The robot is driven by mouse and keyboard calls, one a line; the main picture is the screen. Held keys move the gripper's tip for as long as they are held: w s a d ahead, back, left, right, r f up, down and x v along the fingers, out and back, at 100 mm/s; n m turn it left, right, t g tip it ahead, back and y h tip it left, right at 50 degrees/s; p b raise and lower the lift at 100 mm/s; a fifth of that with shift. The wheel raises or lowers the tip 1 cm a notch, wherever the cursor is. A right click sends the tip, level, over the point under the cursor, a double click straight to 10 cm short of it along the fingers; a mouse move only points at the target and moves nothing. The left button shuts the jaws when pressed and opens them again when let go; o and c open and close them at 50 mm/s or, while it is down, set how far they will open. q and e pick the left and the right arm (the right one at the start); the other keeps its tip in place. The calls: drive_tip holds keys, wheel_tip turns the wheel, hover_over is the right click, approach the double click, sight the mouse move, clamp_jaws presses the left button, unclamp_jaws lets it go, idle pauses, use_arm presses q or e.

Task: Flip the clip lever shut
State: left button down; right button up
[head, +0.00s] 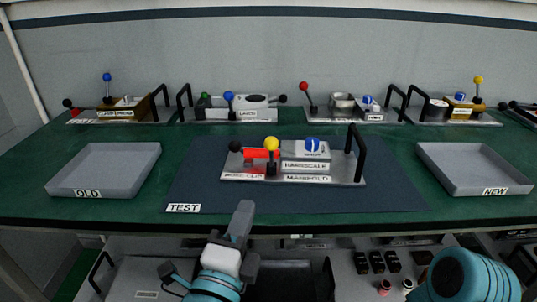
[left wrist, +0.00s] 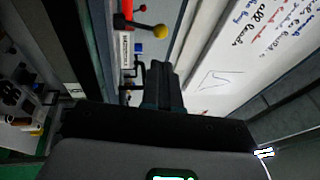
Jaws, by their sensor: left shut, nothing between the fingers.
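A metal plate assembly (head: 340,180) labelled "MANIFOLD" lies on the dark mat at mid-table. It carries an upright lever with a yellow ball (head: 271,143), a red part (head: 262,153), a black knob (head: 235,146), a blue knob (head: 312,144) and a black handle (head: 356,150). I cannot tell which part is the clip lever. My left gripper (head: 243,213) is shut and empty at the table's front edge, below and apart from the assembly. Its shut fingers (left wrist: 160,75) show in the left wrist view, with a yellow ball (left wrist: 160,31) beyond them. My right gripper is out of view.
A grey tray marked "OLD" (head: 60,187) is at the left, and one marked "NEW" (head: 465,187) at the right. Several similar assemblies stand along the back. The mat (head: 400,195) is bare around the plate. A shelf with small items (head: 376,262) lies below the table.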

sight(270, 149)
use_arm(q)
drive_tip(key=shift+s+r, duration=0.1)
drive_tip(key=shift+s, duration=0.05)
drive_tip(key=p+x, duration=0.1)
drive_tip(key=x, duration=1.3)
